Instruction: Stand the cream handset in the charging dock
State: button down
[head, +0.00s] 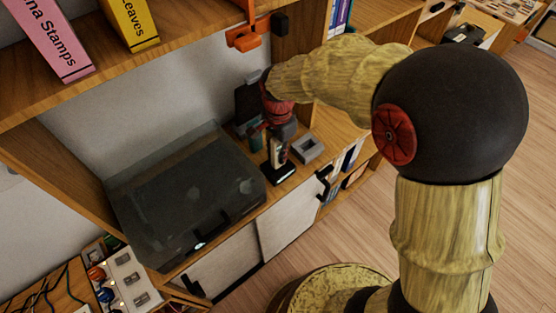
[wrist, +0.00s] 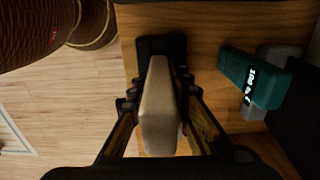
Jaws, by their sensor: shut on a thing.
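My gripper (head: 277,140) points down over the shelf top. The cream handset (wrist: 159,110) is between its two fingers (wrist: 160,118), which are shut on its sides. In the head view the handset (head: 276,153) shows as a small pale strip, upright below the gripper. The black charging dock (head: 281,172) is on the wood directly below. In the wrist view the dock (wrist: 152,44) shows around the handset's far end. The handset's lower end is at or just over the dock; I cannot tell whether it is seated.
A record player with a smoky lid (head: 185,190) fills the shelf top to the left. A grey square tray (head: 308,148) is right of the dock. A teal box (wrist: 252,78) stands close to the gripper. An upper shelf (head: 75,78) overhangs at left.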

aim_at(278, 145)
jog(key=shift+s+f+b, duration=0.1)
jog(key=shift+f+b, duration=0.45)
jog(key=shift+f, duration=1.45)
jog(key=c, duration=2.1)
grip_release()
jog(key=shift+s, duration=0.1)
jog(key=shift+o, duration=2.1)
jog(key=shift+w+r, duration=0.1)
jog(key=shift+w, duration=0.2)
jog(key=shift+r, duration=0.2)
notch_tip(278, 145, up, 7)
jog(key=p, duration=0.3)
jog(key=shift+r, duration=0.2)
